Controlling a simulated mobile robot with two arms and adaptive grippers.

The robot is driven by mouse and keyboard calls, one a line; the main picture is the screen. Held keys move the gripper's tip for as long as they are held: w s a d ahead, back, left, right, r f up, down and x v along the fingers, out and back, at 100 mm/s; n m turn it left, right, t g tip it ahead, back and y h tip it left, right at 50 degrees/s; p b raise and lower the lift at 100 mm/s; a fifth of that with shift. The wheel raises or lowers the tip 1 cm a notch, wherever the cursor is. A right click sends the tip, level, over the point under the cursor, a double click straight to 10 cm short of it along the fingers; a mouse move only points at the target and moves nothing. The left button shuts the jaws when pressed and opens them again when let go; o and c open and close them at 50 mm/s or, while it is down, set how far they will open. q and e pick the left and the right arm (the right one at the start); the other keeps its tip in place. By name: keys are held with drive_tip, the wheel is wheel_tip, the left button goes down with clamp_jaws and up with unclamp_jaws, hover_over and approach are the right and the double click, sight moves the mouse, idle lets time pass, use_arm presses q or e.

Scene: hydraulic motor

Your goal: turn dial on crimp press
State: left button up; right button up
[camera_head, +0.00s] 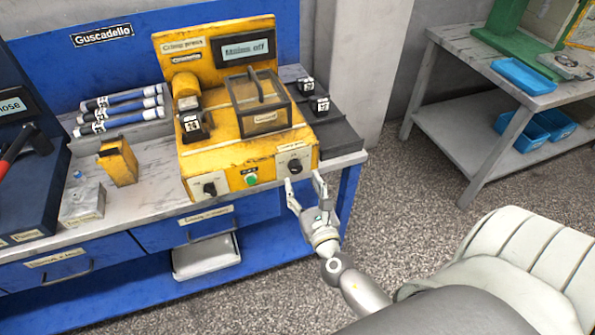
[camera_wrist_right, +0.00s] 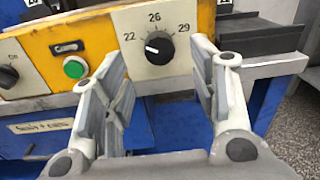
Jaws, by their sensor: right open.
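My right gripper (camera_head: 305,188) is open just in front of the press's right front corner. In the right wrist view its fingers (camera_wrist_right: 165,75) are spread to either side of the dial, apart from it. My left gripper is in neither view.
A green button (camera_head: 251,180) and a left dial (camera_head: 210,189) are also on the press front. Blue-white tubes (camera_head: 122,108), a yellow block (camera_head: 118,162) and a metal box (camera_head: 83,203) lie left of the press. A side table (camera_head: 450,45) stands at right; floor between is clear.

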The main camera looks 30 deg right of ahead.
sight(297, 170)
drive_tip(key=shift+p+x, duration=0.3)
drive_tip(key=shift+x, duration=2.15)
drive_tip(key=shift+c, duration=0.4)
drive_tip(key=c, duration=0.9)
